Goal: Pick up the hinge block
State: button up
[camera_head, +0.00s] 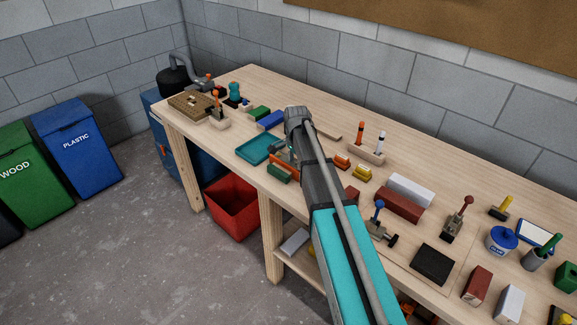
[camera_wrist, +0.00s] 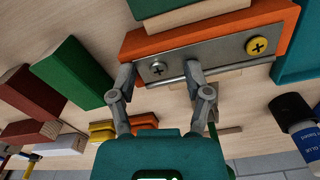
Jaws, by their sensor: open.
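The hinge block is an orange block (camera_wrist: 222,26) with a grey metal plate on its face, in the wrist view's upper middle. The plate carries a silver screw at its left and a yellow screw at its right, with a thin rod along its lower edge. My gripper (camera_wrist: 159,75) is open, its two fingertips apart at the plate's lower edge; I cannot tell whether they touch it. In the head view, the orange block (camera_head: 284,163) shows only partly on the bench, left of my arm, which hides much of it and the gripper.
In the wrist view, a green block (camera_wrist: 75,72) and a red block (camera_wrist: 30,90) lie left, and a dark glue bottle (camera_wrist: 295,113) stands right. A teal tray (camera_head: 243,151) is close to the orange block. Yellow and orange pieces (camera_head: 362,173) lie right of my arm.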

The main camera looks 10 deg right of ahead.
grip_shut()
dwell(0.3)
jog(key=shift+r, duration=0.15)
notch_tip(320, 180, up, 10)
jog(key=p, duration=1)
dwell(0.8)
